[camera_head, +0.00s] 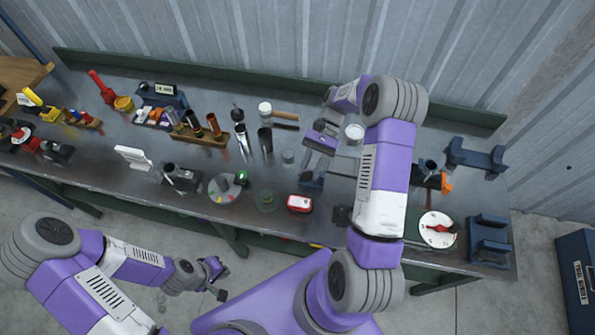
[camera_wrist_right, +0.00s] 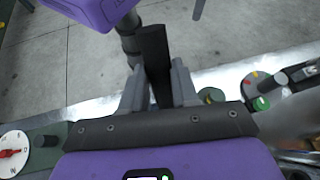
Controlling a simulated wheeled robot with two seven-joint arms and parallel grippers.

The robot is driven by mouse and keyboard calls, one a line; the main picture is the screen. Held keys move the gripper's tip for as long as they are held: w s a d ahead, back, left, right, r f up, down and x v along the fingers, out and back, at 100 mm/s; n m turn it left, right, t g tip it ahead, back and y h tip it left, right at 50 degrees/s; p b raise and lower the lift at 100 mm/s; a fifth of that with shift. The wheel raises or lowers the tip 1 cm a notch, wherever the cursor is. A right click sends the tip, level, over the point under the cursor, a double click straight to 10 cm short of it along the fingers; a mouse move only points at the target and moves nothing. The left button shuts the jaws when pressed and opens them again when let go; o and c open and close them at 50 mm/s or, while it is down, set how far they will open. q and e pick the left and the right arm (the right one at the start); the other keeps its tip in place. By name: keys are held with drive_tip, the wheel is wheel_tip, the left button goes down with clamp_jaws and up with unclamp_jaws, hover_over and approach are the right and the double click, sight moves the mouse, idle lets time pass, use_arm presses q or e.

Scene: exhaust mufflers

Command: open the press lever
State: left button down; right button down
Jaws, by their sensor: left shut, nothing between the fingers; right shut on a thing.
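The press (camera_head: 312,182) stands near the middle of the bench, largely hidden behind my right arm and gripper. Its lever (camera_wrist_right: 153,50) shows in the right wrist view as a dark upright bar between the fingers. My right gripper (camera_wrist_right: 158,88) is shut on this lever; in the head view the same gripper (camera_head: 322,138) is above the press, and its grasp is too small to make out. My left gripper (camera_head: 217,281) is shut and empty, in front of the bench and below its edge, far from the press.
A white dial with a red pointer (camera_head: 437,230) is at the right front, beside dark blue cradles (camera_head: 489,240). A red-and-white box (camera_head: 299,203), a green disc (camera_head: 266,201) and a round grey plate (camera_head: 224,189) lie left of my right arm. A hammer (camera_head: 279,114) lies behind.

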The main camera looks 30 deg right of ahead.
drive_tip(key=shift+w+d+r, duration=0.15)
drive_tip(key=shift+w+d, duration=0.1)
drive_tip(key=shift+w, duration=0.05)
drive_tip(key=c, duration=0.8)
unclamp_jaws()
drive_tip(key=shift+c, duration=0.2)
drive_tip(key=b+v, duration=0.1)
drive_tip(key=v, duration=0.6)
drive_tip(key=shift+w+d, duration=0.2)
drive_tip(key=shift+d, duration=0.05)
